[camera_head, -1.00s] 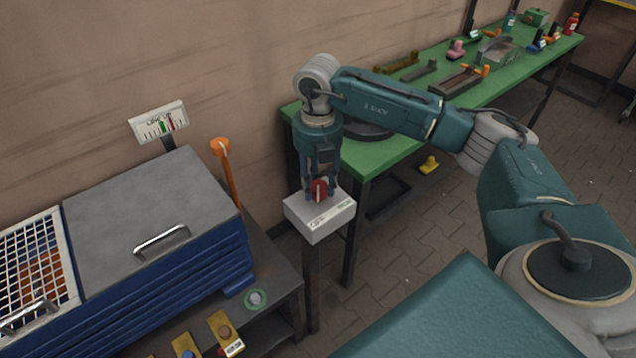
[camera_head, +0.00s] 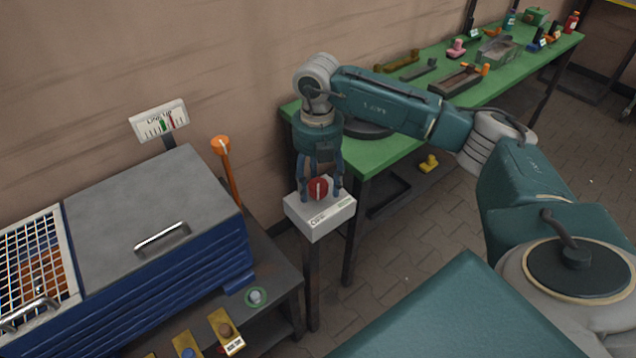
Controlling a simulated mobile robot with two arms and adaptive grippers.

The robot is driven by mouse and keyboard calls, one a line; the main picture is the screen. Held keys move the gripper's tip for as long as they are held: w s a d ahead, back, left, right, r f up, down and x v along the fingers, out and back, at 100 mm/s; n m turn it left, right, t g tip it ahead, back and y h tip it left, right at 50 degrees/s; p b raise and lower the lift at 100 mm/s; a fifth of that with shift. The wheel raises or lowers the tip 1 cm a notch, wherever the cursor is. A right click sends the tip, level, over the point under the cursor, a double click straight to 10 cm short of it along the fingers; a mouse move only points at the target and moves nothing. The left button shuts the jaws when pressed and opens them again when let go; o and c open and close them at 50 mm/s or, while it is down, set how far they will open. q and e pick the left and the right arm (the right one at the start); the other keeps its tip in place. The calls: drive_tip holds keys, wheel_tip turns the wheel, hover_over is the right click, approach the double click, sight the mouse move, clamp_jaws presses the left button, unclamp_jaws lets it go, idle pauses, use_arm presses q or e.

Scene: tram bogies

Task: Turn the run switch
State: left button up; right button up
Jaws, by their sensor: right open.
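The run switch is a red round knob (camera_head: 318,187) with a pale pointer mark, on top of a light grey box (camera_head: 322,214) that stands on a dark post. My right gripper (camera_head: 319,192) points straight down over the knob. Its fingers are open, one on each side of the knob, and a gap seems to show between them and it. Whether a fingertip touches the box top cannot be told. My left gripper is not in view.
Left of the post is a blue cabinet with a grey lid (camera_head: 150,210), a gauge sign (camera_head: 159,122) and an orange-topped lever (camera_head: 221,147). A green table (camera_head: 385,150) with several parts stands behind my right arm. Paved floor lies at the right.

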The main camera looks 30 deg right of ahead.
sight(318, 186)
wheel_tip(318, 186, up, 12)
idle(0.4)
drive_tip(key=shift+f, duration=0.1)
idle(0.4)
